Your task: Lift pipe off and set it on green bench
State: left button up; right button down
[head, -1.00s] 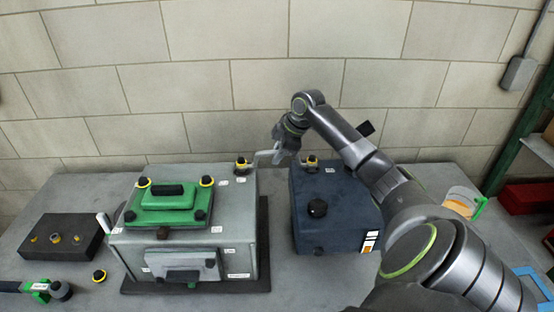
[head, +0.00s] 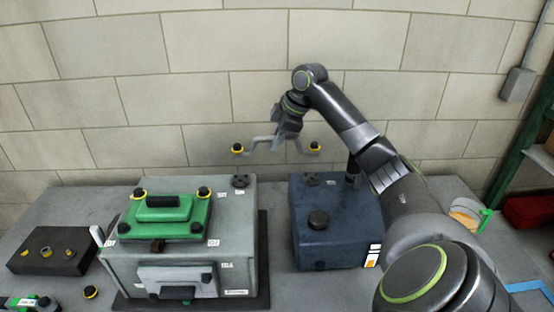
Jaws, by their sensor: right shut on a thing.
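The pipe (head: 262,139) is a thin grey bent tube with a black and yellow fitting at each end. My right gripper (head: 281,139) is shut on its middle and holds it in the air, roughly level, in front of the wall. The pipe hangs clear above the grey engine block (head: 237,225) on the left and the dark blue tank (head: 335,235) on the right. Dark round ports show on top of the block (head: 239,181) and the tank (head: 312,180). My left gripper is not in view. I cannot make out a green bench.
A green cover (head: 166,219) sits on the engine block. A black tray (head: 52,251) with fittings stands at the left. At the right are a cup-like container (head: 464,214), a green post (head: 521,140) and a red box (head: 528,211). The tabletop right of the tank is partly bare.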

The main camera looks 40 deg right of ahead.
jog(key=shift+r, duration=1.1)
jog(key=shift+r+p, duration=2.3)
jog(key=shift+p, duration=0.95)
jog(key=shift+f, duration=0.1)
